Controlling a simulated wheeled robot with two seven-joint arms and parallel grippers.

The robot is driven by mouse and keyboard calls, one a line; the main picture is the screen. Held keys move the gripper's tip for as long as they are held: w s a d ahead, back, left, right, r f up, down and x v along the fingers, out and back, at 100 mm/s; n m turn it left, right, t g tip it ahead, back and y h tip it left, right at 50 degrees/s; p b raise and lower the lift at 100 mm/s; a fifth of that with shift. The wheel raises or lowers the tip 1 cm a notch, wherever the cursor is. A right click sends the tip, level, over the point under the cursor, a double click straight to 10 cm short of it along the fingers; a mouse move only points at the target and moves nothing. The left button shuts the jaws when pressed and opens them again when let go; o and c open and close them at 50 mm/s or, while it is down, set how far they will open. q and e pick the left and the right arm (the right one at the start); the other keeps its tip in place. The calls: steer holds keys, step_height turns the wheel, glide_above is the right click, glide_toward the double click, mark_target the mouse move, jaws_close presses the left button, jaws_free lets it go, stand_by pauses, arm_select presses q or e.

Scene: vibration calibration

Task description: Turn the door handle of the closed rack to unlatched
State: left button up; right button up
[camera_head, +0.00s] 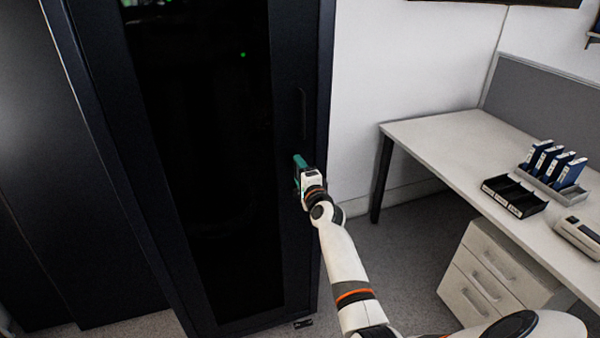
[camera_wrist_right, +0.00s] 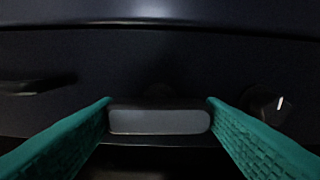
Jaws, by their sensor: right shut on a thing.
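The closed rack (camera_head: 298,60) is a tall black cabinet with a dark glass door (camera_head: 205,150) in the middle left of the head view. My right gripper (camera_head: 299,162) is at the right edge of the door, about halfway up. In the right wrist view its green fingers (camera_wrist_right: 160,112) stand on either side of the door handle (camera_wrist_right: 160,121), a short bar with a grey face, and are shut on it. In the head view the gripper hides this handle. My left gripper is not in view.
A dark pull (camera_head: 303,106) sits on the door frame above the gripper. A round knob with a white mark (camera_wrist_right: 280,104) is at the right of the wrist view. A desk (camera_head: 440,150) with blue binders (camera_head: 551,165) and a black tray (camera_head: 514,197) stands right, above drawers (camera_head: 490,275).

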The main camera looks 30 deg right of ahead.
steer(key=shift+m, duration=0.3)
steer(key=o, duration=1)
steer(key=shift+s, duration=0.1)
steer(key=v, duration=1.1)
steer(key=shift+s+a, duration=0.2)
steer(key=shift+s, duration=0.2)
